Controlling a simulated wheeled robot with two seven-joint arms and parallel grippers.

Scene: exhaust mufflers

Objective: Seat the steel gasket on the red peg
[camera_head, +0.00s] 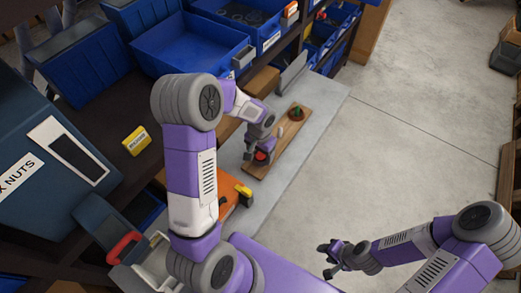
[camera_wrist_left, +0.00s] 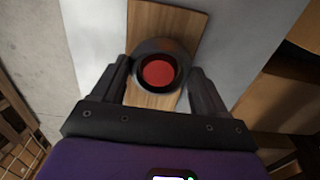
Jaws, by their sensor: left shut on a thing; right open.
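The steel gasket (camera_wrist_left: 150,47) is a dark grey ring between the two fingers of my left gripper (camera_wrist_left: 160,68), which is shut on it. The red peg (camera_wrist_left: 158,74) shows as a round red top inside the ring's opening in the left wrist view. How far down the ring sits on the peg cannot be told. In the head view, my left gripper (camera_head: 259,149) is low over the near end of the wooden board (camera_head: 279,142), with the red peg (camera_head: 261,156) beneath it. My right gripper (camera_head: 329,260) is open and empty, away from the board.
A green peg (camera_head: 297,112) with a reddish-brown ring at its base stands at the board's far end. The board lies on a grey bench top (camera_head: 326,93). Blue bins (camera_head: 190,45) line the back left. An orange object (camera_head: 231,194) lies near my left arm.

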